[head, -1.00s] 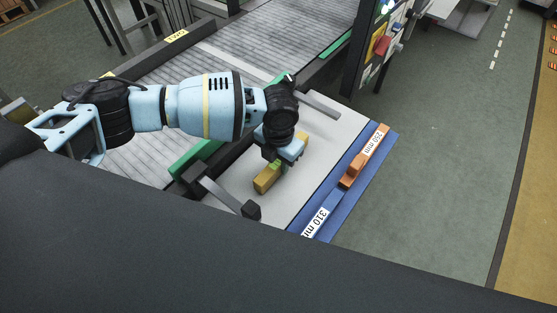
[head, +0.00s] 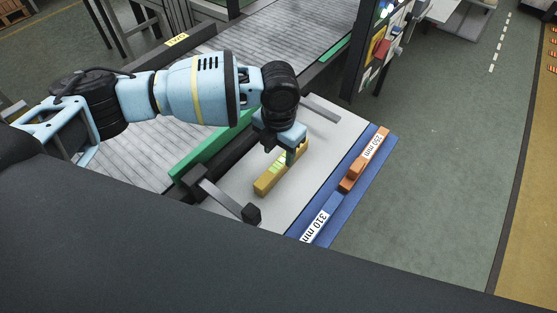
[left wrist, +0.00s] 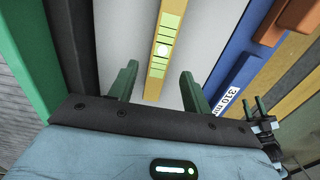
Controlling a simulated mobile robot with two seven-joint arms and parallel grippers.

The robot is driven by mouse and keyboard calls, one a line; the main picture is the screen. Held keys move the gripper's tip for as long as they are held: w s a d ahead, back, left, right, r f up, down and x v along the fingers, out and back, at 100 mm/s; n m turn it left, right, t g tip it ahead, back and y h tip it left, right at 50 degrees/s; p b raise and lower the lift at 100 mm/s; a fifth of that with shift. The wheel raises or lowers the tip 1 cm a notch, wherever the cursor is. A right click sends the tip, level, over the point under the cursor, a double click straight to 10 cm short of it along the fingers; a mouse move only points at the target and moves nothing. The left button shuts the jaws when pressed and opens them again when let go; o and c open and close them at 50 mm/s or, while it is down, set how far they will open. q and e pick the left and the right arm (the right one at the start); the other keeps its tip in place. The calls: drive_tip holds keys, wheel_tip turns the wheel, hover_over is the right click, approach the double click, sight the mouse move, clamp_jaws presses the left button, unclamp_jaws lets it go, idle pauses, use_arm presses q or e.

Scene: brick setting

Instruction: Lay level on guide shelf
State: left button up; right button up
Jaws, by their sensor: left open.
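The level is a yellow bar (head: 267,183) with pale green windows. It lies on the pale grey board (head: 325,150), slanting from lower left to upper right in the head view. My left gripper (head: 291,156) is open over its upper right part. In the left wrist view the level (left wrist: 152,88) runs between the two green fingers of my left gripper (left wrist: 160,88), with gaps on both sides. A small dark part with green fingers, seemingly my right gripper (left wrist: 268,106), shows at the right edge there. It is not seen in the head view.
A blue shelf (head: 332,226) along the board's right edge bears an orange bar (head: 352,176) marked 250 mm and a blue bar marked 310 mm. Dark clamp-like arms (head: 225,196) reach over the board. A roller conveyor (head: 130,155) lies left, open floor right.

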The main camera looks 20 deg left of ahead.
sight(278, 164)
use_arm(q)
wheel_tip(278, 164, up, 6)
idle(0.7)
